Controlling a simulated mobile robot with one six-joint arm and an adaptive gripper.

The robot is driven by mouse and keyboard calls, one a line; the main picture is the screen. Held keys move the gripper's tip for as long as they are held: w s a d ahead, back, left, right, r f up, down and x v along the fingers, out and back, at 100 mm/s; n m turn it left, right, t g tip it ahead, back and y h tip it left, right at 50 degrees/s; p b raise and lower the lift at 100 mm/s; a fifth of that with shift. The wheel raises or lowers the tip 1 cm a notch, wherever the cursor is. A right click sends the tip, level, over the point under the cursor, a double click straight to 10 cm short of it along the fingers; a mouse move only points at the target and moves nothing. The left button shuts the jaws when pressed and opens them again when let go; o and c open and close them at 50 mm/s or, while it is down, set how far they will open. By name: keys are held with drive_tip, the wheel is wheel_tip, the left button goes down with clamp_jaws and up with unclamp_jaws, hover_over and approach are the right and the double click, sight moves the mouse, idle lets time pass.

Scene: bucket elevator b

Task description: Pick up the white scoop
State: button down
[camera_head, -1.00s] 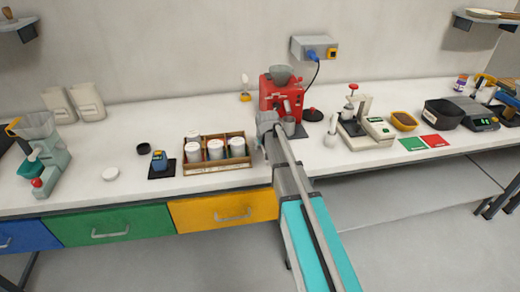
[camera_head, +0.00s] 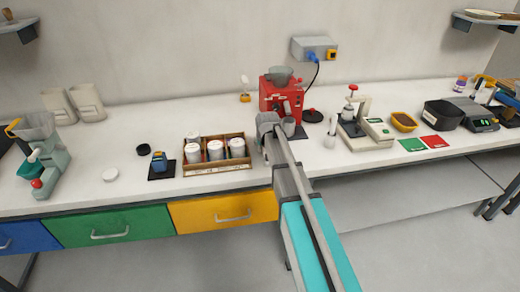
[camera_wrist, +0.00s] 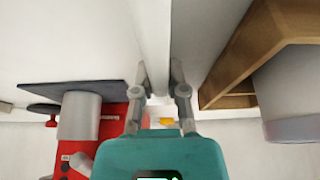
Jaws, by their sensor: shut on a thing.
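In the wrist view, my gripper (camera_wrist: 160,80) has its two fingers on either side of a long white piece, which I take for the white scoop (camera_wrist: 150,35). It runs from between the fingertips to the top edge of the picture, and its far end is out of view. In the head view, my gripper (camera_head: 266,130) is over the table between the wooden box and the red machine. The scoop cannot be made out there, as my arm covers that spot.
A wooden box (camera_head: 220,166) with several white canisters stands left of my gripper. A red machine (camera_head: 281,94) with a grey cup (camera_wrist: 80,115) stands close on the other side. A white device (camera_head: 368,140) is further right. The table is clear behind the box.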

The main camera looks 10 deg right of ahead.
drive_tip(key=shift+r, duration=0.1)
drive_tip(key=shift+r+p, duration=0.9)
drive_tip(key=shift+p, duration=0.1)
drive_tip(key=s+d+r+p, duration=0.7)
drive_tip(key=d+r+p, duration=0.4)
drive_tip(key=shift+s+d, duration=0.3)
drive_tip(key=shift+s, duration=0.1)
idle(0.6)
drive_tip(key=shift+d, duration=0.1)
